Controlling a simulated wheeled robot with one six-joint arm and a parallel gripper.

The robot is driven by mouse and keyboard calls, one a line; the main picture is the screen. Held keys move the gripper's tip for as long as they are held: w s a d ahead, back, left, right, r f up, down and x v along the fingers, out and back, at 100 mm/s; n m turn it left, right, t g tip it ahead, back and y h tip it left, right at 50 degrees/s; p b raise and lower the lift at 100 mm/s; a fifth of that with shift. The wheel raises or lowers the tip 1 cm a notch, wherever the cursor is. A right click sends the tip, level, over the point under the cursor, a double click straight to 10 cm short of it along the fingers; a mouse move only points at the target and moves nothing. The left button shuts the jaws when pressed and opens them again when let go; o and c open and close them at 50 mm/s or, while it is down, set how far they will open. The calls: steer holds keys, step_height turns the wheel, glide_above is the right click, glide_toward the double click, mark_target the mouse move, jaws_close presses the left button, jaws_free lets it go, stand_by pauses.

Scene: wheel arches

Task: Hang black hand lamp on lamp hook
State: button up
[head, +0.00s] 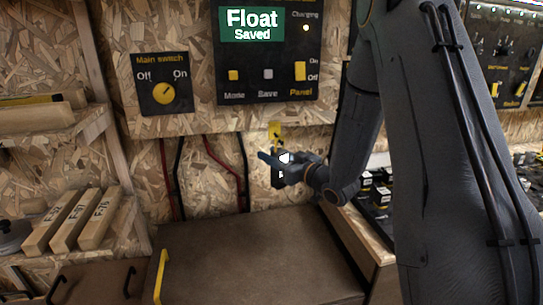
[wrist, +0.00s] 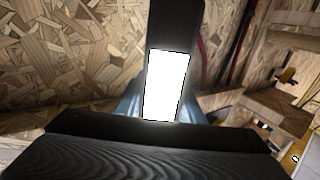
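The black hand lamp (wrist: 176,25) stands upright in the wrist view, its white panel (wrist: 167,85) brightly lit. Blue fingers of my gripper (wrist: 165,112) show on both sides of its lower part, so the gripper appears shut on it. In the head view my gripper (head: 279,161) is in front of the chipboard wall, below the control panels. There the lamp is small and mostly hidden by the gripper; its lit part (head: 284,158) shows. The yellow lamp hook (head: 275,130) is on the wall just above the lamp. I cannot tell whether they touch.
A brown cabinet top (head: 250,255) lies below the gripper, clear. Red and black cables (head: 241,170) run down the wall to the left. A main switch panel (head: 165,84) and a display panel (head: 268,50) are above. Labelled wooden blocks (head: 72,222) sit on the left shelf.

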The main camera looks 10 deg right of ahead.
steer(key=o, duration=0.5)
